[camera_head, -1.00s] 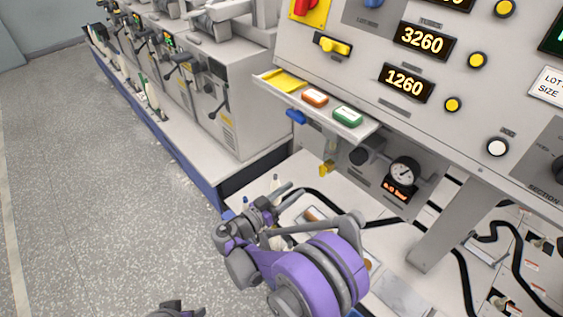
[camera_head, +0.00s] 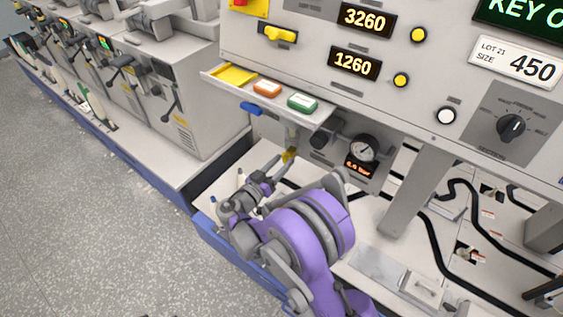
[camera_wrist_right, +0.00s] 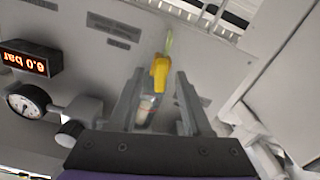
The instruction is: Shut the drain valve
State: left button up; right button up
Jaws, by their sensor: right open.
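The drain valve's yellow handle (camera_head: 290,154) hangs below the panel's shelf, left of the pressure gauge. In the right wrist view the yellow handle (camera_wrist_right: 160,74) lies between the two fingers, above a clear and white pipe piece. My right gripper (camera_head: 284,168) is open, with its fingers pointing up at the valve. In the right wrist view the gripper's fingers (camera_wrist_right: 158,88) stand on either side of the handle with gaps visible. Whether either finger touches it cannot be told. My left gripper is out of view.
A pressure gauge (camera_head: 362,149) with a lit display and a dark round knob (camera_head: 320,139) sit to the right of the valve. Black hoses run across the worktop (camera_head: 355,265).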

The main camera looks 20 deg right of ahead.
jog(key=shift+w+d, duration=0.15)
jog(key=shift+d, duration=0.05)
grip_shut()
